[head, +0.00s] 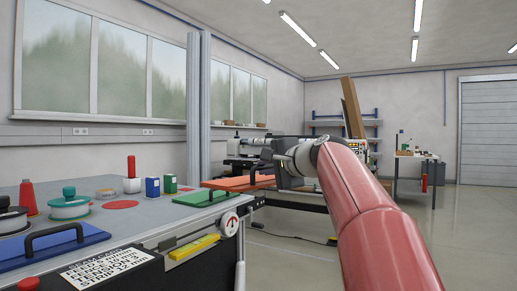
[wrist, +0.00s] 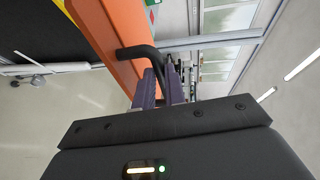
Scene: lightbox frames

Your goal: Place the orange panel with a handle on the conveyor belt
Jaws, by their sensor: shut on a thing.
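The orange panel (head: 236,184) is at the far end of the grey workbench in the head view, with its black handle (head: 252,174) on top. In the wrist view the orange panel (wrist: 104,38) runs down from the top, and its black handle (wrist: 136,52) reaches between my purple fingers. My gripper (wrist: 164,82) is shut on this handle. I cannot tell whether the panel touches the bench. A low dark surface (head: 292,197) beyond the bench could be the conveyor belt; my arm hides part of it.
The workbench (head: 150,218) also holds a green panel (head: 203,197), a blue panel (head: 52,251) with a handle, spools and small blocks. A round dial (head: 229,224) sits on its right edge. A cluttered table (head: 408,156) stands further back. Floor to the right is open.

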